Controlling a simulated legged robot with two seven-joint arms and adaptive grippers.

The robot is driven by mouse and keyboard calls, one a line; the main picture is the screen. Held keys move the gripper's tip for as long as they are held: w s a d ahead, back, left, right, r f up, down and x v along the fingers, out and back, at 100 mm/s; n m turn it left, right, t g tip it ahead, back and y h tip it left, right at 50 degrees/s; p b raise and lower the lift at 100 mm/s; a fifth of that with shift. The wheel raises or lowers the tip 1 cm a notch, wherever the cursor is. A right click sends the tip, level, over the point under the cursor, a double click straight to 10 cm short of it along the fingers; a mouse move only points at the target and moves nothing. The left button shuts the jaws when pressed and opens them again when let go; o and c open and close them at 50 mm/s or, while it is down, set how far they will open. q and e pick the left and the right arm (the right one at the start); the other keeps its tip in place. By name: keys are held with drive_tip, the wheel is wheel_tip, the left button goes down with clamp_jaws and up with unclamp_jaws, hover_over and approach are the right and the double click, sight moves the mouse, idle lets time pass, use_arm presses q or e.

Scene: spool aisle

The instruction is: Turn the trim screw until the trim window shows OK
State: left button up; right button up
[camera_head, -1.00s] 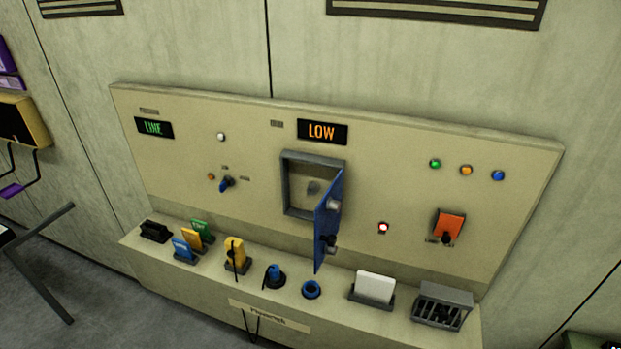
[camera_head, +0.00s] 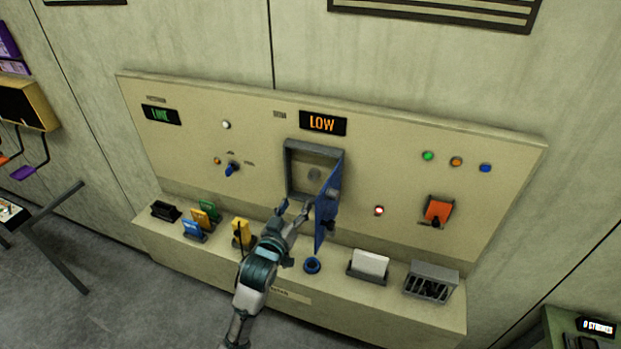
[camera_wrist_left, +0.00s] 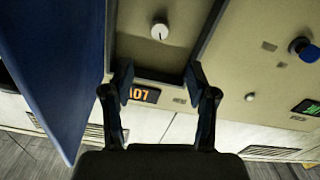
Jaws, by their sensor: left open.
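The trim screw (camera_head: 314,174) is a small pale round knob inside a grey-framed recess (camera_head: 287,165). It also shows in the left wrist view (camera_wrist_left: 159,31), with a dark slot mark. The trim window (camera_head: 323,123) above the recess reads LOW in orange; it appears upside down in the left wrist view (camera_wrist_left: 146,95). The blue door (camera_head: 328,205) of the recess stands open on its right side. My left gripper (camera_head: 296,205) is open and empty, just below and in front of the recess, left of the door. In the wrist view its fingers (camera_wrist_left: 157,78) are spread, apart from the screw.
A blue switch (camera_head: 232,169) sits left on the panel and an orange flap (camera_head: 438,210) right. The open door edge is close to my gripper.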

sight(312, 178)
use_arm(q)
drive_tip(key=p+x, duration=0.1)
drive_tip(key=x, duration=1.1)
drive_tip(key=shift+w+d, duration=0.1)
drive_tip(key=shift+w, duration=0.05)
clamp_jaws()
